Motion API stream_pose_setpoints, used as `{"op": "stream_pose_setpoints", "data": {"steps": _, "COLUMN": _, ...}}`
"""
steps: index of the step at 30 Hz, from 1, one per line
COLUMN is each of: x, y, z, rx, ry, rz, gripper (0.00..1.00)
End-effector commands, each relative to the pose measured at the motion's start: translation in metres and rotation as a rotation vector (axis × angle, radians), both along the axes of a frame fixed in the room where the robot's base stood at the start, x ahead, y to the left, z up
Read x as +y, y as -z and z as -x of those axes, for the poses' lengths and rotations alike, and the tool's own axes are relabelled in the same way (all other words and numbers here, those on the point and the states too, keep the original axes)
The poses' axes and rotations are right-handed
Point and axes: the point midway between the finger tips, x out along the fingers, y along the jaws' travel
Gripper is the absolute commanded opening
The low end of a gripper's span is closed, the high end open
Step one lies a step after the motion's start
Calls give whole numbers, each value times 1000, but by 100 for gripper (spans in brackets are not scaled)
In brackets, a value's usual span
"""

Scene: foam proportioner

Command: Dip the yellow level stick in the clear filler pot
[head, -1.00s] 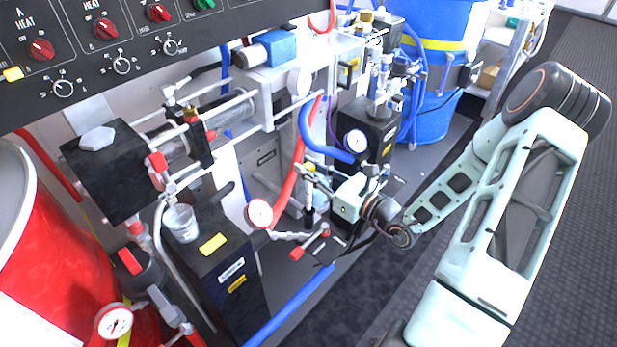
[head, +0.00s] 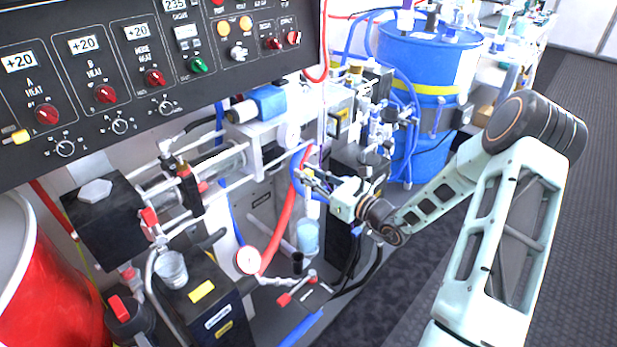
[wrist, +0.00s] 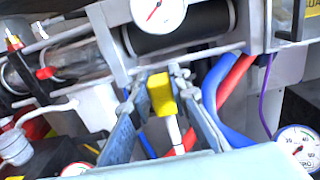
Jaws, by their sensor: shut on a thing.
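My gripper (head: 308,178) is shut on the yellow level stick. In the wrist view, its yellow grip (wrist: 161,93) sits between my fingertips (wrist: 160,80), and its pale rod hangs below. In the head view, the stick is too small to make out at my fingers.
The pump cylinder (head: 218,165) and metal frame lie behind and left of my gripper. A pressure gauge (head: 249,261), red hose (head: 278,232) and bluish cup (head: 308,237) are below it. A blue drum (head: 430,65) stands behind. The control panel (head: 120,75) overhangs the left.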

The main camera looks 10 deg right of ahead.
Motion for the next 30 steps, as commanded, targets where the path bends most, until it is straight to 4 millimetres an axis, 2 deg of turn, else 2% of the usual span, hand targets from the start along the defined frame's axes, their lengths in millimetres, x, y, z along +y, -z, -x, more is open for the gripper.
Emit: {"op": "stream_pose_setpoints", "data": {"steps": 30, "x": 0, "y": 99, "z": 0, "rx": -1, "ry": 0, "rz": 0, "gripper": 0}}
